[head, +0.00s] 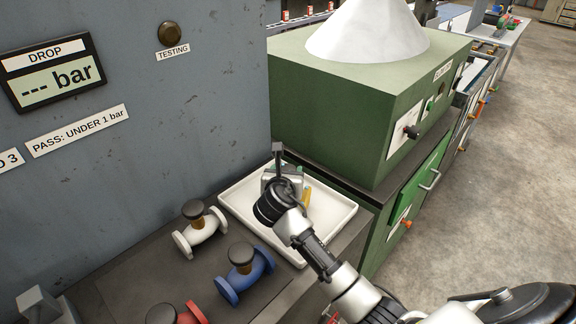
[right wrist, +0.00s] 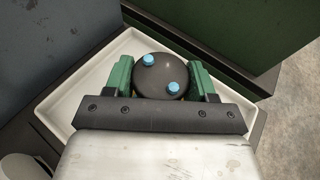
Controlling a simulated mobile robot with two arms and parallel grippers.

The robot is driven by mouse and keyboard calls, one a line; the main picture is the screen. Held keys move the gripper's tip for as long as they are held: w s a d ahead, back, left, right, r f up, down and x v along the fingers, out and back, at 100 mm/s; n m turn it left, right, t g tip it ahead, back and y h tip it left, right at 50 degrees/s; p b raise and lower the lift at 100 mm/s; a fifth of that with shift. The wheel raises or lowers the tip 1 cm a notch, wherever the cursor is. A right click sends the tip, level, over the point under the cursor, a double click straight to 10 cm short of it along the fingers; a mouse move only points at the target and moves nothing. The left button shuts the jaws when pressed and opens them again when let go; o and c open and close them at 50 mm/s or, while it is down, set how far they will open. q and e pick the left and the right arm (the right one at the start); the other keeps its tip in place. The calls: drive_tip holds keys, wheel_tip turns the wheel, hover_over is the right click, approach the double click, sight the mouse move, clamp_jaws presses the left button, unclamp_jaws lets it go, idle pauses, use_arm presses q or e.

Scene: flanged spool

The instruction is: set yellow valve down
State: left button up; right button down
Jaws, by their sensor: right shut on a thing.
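My right gripper (head: 285,178) is over the white tray (head: 338,222) and shut on the yellow valve (head: 306,196). In the head view only a bit of the valve's yellow body shows beside the gripper. In the right wrist view the green fingers hold the valve's dark round knob (right wrist: 161,76), which has two blue dots on top, one finger on each side. The knob hides the valve's body there, and I cannot tell whether the valve touches the tray floor. My left gripper is not in view.
A white valve (head: 201,230), a blue valve (head: 244,272) and a red valve (head: 178,313) stand on the dark bench left of the tray. A grey panel with a pressure display (head: 55,75) rises behind. A green cabinet (head: 360,110) stands close behind the tray.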

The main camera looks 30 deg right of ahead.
drive_tip(key=shift+f, duration=0.35)
drive_tip(key=shift+c, duration=1.8)
unclamp_jaws()
drive_tip(key=shift+s+f, duration=0.1)
drive_tip(key=shift+f, duration=0.1)
drive_tip(key=v, duration=1.2)
